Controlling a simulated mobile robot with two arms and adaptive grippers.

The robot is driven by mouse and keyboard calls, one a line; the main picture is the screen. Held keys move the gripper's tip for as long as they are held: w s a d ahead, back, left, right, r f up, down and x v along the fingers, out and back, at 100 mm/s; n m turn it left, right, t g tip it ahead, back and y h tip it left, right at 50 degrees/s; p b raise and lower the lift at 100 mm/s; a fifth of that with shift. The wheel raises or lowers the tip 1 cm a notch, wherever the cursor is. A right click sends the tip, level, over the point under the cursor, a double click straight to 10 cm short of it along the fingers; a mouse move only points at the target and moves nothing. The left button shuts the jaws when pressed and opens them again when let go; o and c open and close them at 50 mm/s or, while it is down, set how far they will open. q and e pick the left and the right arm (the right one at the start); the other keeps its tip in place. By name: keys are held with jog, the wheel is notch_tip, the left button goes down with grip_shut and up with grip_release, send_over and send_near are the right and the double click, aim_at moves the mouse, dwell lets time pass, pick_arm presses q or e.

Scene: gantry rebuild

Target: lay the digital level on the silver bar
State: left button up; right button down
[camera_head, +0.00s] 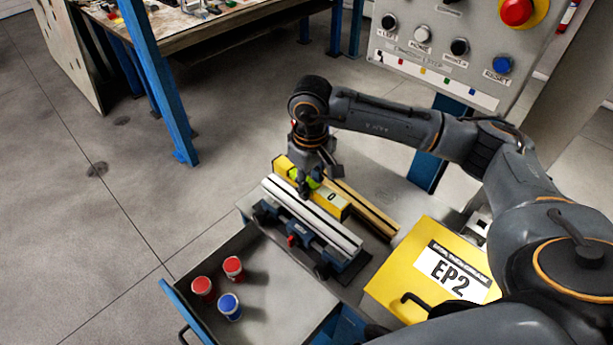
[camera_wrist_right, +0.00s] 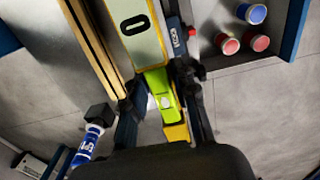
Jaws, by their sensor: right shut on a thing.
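The digital level is a long yellow box (camera_head: 334,202) with a display reading 0 and a green middle part. My right gripper (camera_head: 311,184) is shut on that green part, from above. In the right wrist view the level (camera_wrist_right: 140,38) runs up from between the fingers (camera_wrist_right: 162,100). The silver bar (camera_head: 318,222) lies in a dark blue vise (camera_head: 285,225). In the head view the level is parallel to the bar and just behind it, along its far edge. I cannot tell whether they touch. My left gripper is not in view.
A brass-coloured bar (camera_head: 369,211) lies behind the level. A tray (camera_head: 262,322) in front holds two red cans (camera_head: 233,267) and a blue can (camera_head: 229,306). A yellow EP2 box (camera_head: 405,278) stands at right. A button panel (camera_head: 445,60) rises behind.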

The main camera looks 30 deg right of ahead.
aim_at(309, 209)
jog(key=shift+f, duration=0.75)
notch_tip(309, 209, down, 4)
jog(key=b, duration=0.2)
jog(key=shift+w+r+b, duration=0.15)
jog(key=shift+r+b, duration=0.1)
jog(key=shift+b, duration=0.05)
jog(key=shift+f+b, duration=0.25)
jog(key=shift+b, duration=0.05)
pick_arm(q)
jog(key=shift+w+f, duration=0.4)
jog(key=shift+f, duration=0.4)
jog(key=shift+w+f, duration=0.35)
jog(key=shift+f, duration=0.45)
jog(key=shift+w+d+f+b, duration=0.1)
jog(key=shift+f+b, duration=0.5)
jog(key=shift+b, duration=0.05)
pick_arm(e)
jog(key=shift+f, duration=0.15)
jog(key=c, duration=1)
grip_release()
